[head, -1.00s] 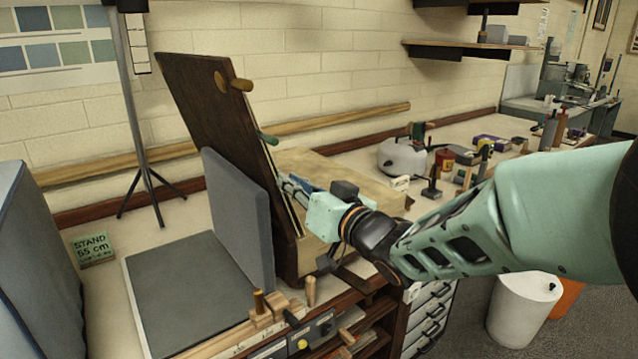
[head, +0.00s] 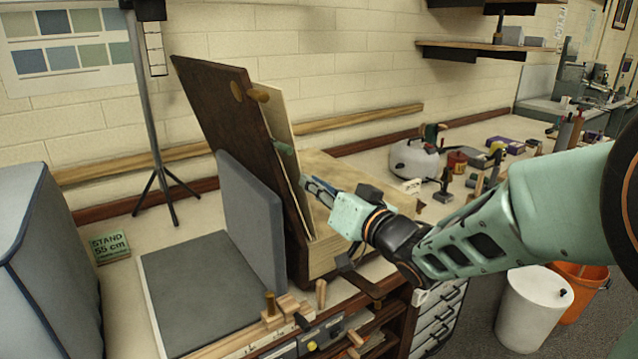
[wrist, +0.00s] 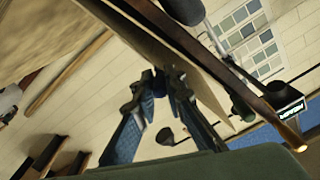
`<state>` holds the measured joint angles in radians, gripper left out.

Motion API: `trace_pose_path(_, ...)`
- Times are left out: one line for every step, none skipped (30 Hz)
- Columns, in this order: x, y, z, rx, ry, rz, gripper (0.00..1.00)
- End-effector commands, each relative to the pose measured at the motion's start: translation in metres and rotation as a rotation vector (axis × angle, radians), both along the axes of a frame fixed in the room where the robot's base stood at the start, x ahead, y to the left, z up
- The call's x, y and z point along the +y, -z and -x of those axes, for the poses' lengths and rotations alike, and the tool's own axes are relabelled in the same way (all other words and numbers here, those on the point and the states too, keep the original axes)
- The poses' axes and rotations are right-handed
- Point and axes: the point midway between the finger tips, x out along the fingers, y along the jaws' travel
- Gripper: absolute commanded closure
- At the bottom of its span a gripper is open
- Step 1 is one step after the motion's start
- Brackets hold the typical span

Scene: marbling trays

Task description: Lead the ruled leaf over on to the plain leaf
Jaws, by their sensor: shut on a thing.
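A tall dark brown board (head: 222,110) leans up to the left over the bench, with a wooden knob and a green grip on it. A thin pale leaf (head: 283,118) stands along its right side; I cannot make out ruling on it. My gripper (head: 308,184) is at the lower part of the pale leaf's right edge, its fingers shut. In the wrist view the fingertips (wrist: 157,76) meet the edge of the pale leaf (wrist: 185,65), with the dark board (wrist: 215,68) behind it. Which leaf is plain, I cannot tell.
A grey panel (head: 250,215) stands upright left of the board, above a flat grey bed (head: 205,290). A wooden block (head: 335,178) lies right of the board. A tripod stand (head: 160,170) is behind; a white bin (head: 528,310) stands on the floor right.

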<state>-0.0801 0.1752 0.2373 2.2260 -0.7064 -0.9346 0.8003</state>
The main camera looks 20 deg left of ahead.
Motion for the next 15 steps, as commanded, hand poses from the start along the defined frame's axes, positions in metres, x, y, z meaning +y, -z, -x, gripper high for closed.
trace_pose_path(-0.0004,0.0002,-0.0003,0.001,0.000,-0.001,1.00)
trace_pose_path(-0.0004,0.0003,-0.0003,0.001,0.000,-0.001,1.00)
trace_pose_path(-0.0003,0.0004,-0.0003,0.001,0.000,-0.001,1.00)
trace_pose_path(-0.0003,0.0004,-0.0002,0.001,0.000,-0.001,1.00)
trace_pose_path(-0.0002,0.0003,-0.0002,0.001,0.000,-0.001,1.00)
trace_pose_path(-0.0002,0.0003,-0.0002,0.001,0.000,-0.001,1.00)
trace_pose_path(-0.0002,0.0003,-0.0002,0.001,0.000,-0.001,1.00)
trace_pose_path(-0.0002,0.0003,-0.0002,0.001,0.000,-0.001,1.00)
trace_pose_path(-0.0002,0.0004,-0.0002,0.001,0.000,-0.001,0.86)
trace_pose_path(-0.0001,0.0003,-0.0002,0.001,0.000,-0.001,0.83)
trace_pose_path(-0.0001,0.0003,-0.0002,0.001,0.000,-0.001,0.80)
trace_pose_path(-0.0001,0.0003,-0.0002,0.001,0.000,-0.001,0.75)
trace_pose_path(-0.0001,0.0003,-0.0002,0.001,0.000,-0.001,0.72)
trace_pose_path(-0.0001,0.0003,-0.0002,0.001,0.000,-0.001,0.71)
trace_pose_path(-0.0001,0.0003,-0.0001,0.001,0.000,-0.001,0.71)
